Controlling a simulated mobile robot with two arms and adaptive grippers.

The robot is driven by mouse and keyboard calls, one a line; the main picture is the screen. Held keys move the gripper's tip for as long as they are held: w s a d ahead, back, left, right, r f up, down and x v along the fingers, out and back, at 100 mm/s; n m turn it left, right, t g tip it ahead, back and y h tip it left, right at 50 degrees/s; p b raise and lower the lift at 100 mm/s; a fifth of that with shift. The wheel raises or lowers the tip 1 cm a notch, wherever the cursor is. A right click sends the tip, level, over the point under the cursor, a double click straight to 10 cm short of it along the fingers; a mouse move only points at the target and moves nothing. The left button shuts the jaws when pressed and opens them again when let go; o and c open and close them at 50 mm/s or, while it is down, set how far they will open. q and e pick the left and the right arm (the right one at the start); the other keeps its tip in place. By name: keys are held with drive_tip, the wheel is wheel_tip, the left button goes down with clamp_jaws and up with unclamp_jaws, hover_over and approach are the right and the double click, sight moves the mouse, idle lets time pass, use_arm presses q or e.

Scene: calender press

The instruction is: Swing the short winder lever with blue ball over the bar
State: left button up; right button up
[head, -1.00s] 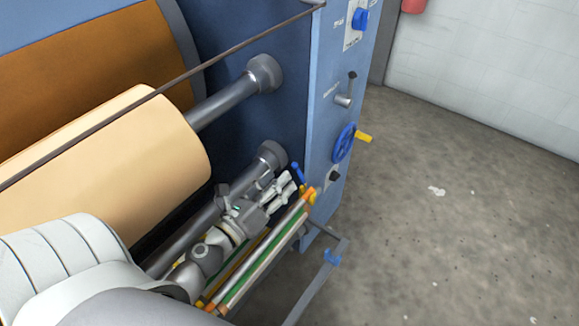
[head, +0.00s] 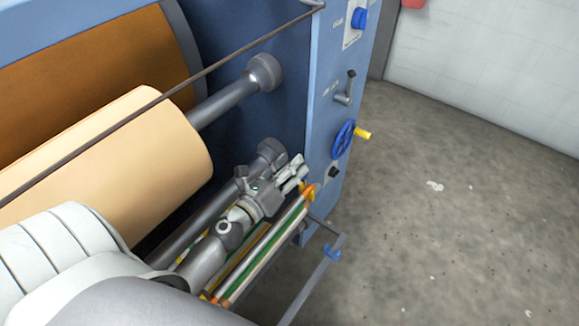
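My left gripper (head: 296,170) is at the right end of the lower grey bar (head: 185,235), close to the blue side frame. Its pale fingers point up and to the right, and the gap between them is too small to judge. The short lever with the blue ball does not show now; the place where its blue part stood a second ago is behind or between my fingers. I cannot tell whether the fingers touch it. The bar runs into a round grey end collar (head: 271,153) just behind the gripper. My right gripper is not in view.
Rails with orange ends (head: 262,255) run just below my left gripper. A blue handwheel (head: 343,139) with a yellow handle (head: 362,133) is on the side frame (head: 325,80). A cream roll (head: 150,165) lies left. The floor at right is clear.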

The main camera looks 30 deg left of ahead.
use_arm(q)
clamp_jaws()
drive_tip(key=shift+s+d+r+m+p, duration=0.15)
drive_tip(key=shift+d+m, duration=0.4)
drive_tip(key=shift+m, duration=0.6)
drive_tip(key=shift+w+d+r+m+p, duration=0.15)
drive_tip(key=shift+d+m, duration=0.45)
drive_tip(key=shift+m, duration=0.6)
drive_tip(key=shift+s+d+r+m+p, duration=0.2)
drive_tip(key=shift+d+m, duration=0.35)
drive_tip(key=shift+m, duration=0.6)
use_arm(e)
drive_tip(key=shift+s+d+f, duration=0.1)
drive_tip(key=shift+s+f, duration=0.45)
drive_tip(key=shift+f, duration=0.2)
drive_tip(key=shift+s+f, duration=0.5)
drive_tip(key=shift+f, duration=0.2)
use_arm(q)
drive_tip(key=shift+o, duration=1.1)
unclamp_jaws()
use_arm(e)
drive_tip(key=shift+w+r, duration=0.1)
